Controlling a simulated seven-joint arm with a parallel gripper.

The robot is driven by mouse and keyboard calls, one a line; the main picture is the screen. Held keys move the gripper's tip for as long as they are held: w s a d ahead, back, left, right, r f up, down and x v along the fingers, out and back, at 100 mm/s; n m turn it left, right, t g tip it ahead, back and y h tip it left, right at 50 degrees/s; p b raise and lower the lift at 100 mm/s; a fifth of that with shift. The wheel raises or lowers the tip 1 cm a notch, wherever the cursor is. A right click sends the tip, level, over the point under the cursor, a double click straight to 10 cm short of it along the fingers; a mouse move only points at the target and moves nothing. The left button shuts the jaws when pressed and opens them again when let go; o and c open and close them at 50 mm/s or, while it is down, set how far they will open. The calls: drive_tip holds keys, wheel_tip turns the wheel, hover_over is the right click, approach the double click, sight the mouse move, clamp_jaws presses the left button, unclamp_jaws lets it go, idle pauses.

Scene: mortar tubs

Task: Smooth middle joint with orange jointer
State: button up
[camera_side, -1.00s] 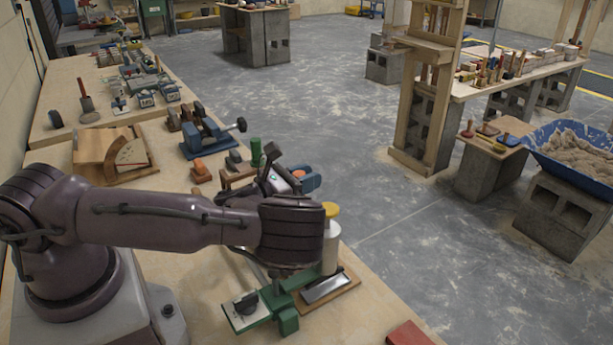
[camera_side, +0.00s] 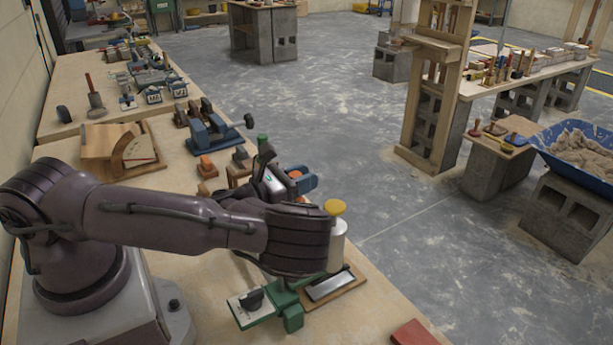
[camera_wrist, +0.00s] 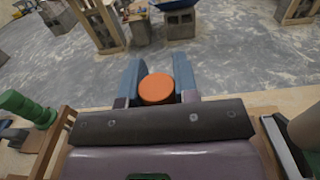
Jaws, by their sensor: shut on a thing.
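My gripper (camera_side: 303,179) is near the bench's right edge in the side view, with its blue fingers pointing away from the arm. In the wrist view the fingers (camera_wrist: 158,82) stand on either side of a round orange piece, shut on it. I take this piece for the orange jointer (camera_wrist: 157,89); only its round orange end shows clearly. A bit of its orange (camera_side: 295,174) also shows between the fingers in the side view. The rest of it is hidden. I cannot make out a middle joint in either view.
A white canister with a yellow lid (camera_side: 335,208) stands close to my wrist, beside a green clamp-like tool (camera_side: 285,298). Open floor lies right of the bench.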

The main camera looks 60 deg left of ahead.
drive_tip(key=shift+s+f, duration=0.2)
drive_tip(key=shift+s, duration=0.2)
drive_tip(key=shift+s, duration=0.35)
drive_tip(key=shift+s+r, duration=0.1)
drive_tip(key=shift+s, duration=0.15)
drive_tip(key=shift+s+r, duration=0.15)
drive_tip(key=shift+s, duration=0.55)
drive_tip(key=shift+s, duration=0.85)
